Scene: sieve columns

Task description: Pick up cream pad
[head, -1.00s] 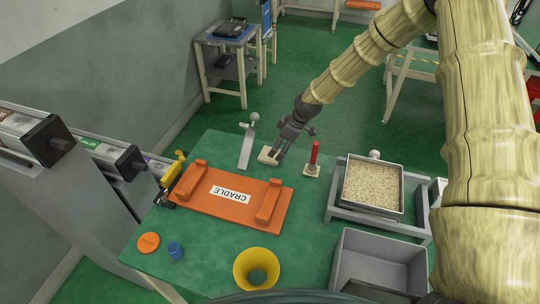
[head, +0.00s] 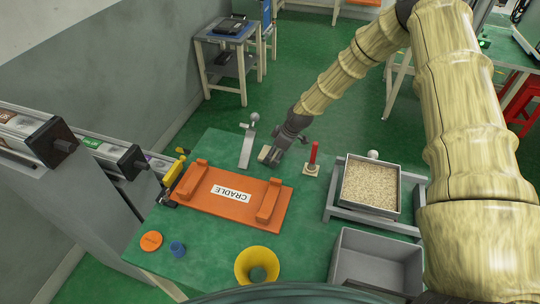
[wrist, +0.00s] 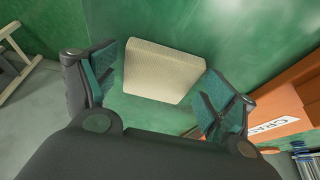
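The cream pad (head: 265,153) is a small block lying on the green table, at the back edge between a grey metal stand and a red-handled tool. In the wrist view the cream pad (wrist: 160,71) lies flat ahead of my gripper, between the lines of its two fingers.
The orange cradle (head: 228,212) lies in front of the pad. The grey stand (head: 246,150) is left and the red-handled tool (head: 312,160) right. A tray of grains (head: 371,186), a grey bin (head: 345,262) and a yellow funnel (head: 256,254) are further off.

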